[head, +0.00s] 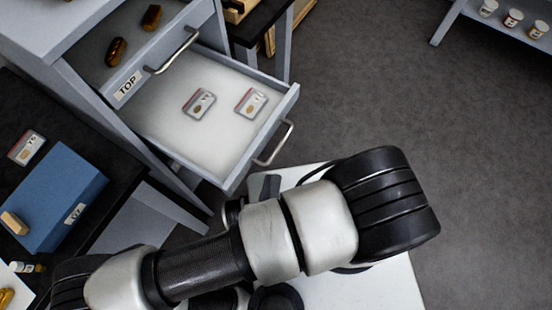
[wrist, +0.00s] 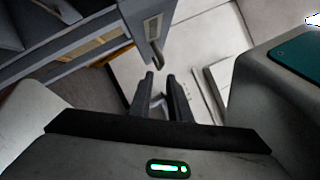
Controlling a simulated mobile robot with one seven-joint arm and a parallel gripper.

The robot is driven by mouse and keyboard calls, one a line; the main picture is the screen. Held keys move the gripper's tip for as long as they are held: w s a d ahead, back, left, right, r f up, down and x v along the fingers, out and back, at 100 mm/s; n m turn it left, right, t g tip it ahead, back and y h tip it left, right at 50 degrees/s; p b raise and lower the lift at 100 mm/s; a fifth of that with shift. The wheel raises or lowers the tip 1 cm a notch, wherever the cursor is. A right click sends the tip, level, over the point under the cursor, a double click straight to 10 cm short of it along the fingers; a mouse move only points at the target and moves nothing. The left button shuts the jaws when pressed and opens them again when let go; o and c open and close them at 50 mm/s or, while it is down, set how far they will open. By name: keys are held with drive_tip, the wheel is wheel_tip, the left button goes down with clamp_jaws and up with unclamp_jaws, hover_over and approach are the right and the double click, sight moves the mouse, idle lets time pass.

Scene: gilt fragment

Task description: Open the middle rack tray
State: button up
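The grey rack (head: 52,22) stands at the upper left in the head view. Its tray below the one labelled TOP is pulled far out; this middle tray (head: 165,130) has a pale floor with two small labelled packets (head: 199,103) (head: 250,102) on it. Its bar handle (head: 273,143) is on the front face. A handle (wrist: 157,52) on a grey front also shows in the wrist view, just beyond my fingertips. My gripper (wrist: 160,77) is open, with a narrow gap and nothing seen between its fingers. My arm hides the gripper in the head view.
The top tray (head: 125,82) is partly out, holding brown pieces (head: 116,51). A blue box (head: 60,190) sits on a dark bench at left. A shelf with small jars (head: 513,18) stands at upper right. Open floor (head: 470,150) lies to the right.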

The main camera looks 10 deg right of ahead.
drive_tip(key=v, duration=0.7)
idle(0.4)
